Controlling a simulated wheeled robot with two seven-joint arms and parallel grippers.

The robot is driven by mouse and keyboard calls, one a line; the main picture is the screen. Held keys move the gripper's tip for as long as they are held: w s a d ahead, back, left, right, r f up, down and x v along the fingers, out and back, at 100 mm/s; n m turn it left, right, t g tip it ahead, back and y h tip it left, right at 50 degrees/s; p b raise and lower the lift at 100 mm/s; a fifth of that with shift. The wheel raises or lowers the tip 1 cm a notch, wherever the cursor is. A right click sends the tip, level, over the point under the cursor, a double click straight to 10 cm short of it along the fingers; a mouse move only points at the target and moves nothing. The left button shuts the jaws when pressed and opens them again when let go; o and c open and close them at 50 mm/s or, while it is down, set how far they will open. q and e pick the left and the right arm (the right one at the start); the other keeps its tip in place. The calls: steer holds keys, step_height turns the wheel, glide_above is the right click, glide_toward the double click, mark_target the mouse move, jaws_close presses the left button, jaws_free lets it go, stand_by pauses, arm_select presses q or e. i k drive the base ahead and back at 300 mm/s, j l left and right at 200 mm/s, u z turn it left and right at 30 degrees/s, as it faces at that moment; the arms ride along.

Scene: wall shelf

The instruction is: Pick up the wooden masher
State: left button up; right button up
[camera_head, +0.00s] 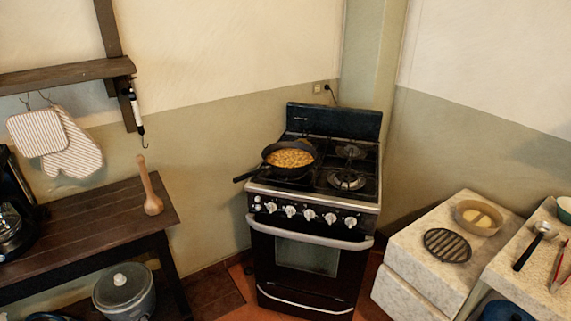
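The wooden masher (151,190) is light brown, with a thin handle and a wider rounded base. It stands upright, tilted slightly, on the right end of the dark wooden table (95,222) at the left of the head view. Nothing is seen touching it but the table top. Neither of my grippers shows in the head view.
A black coffee maker (14,215) stands at the table's left end. A wall shelf (60,76) with hanging mitts (72,145) is above. A pot (124,289) sits below. A stove (312,220) with a full pan (289,157) stands right. The table's middle is clear.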

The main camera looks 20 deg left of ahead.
mark_target(153, 205)
steer(key=u, duration=1.45)
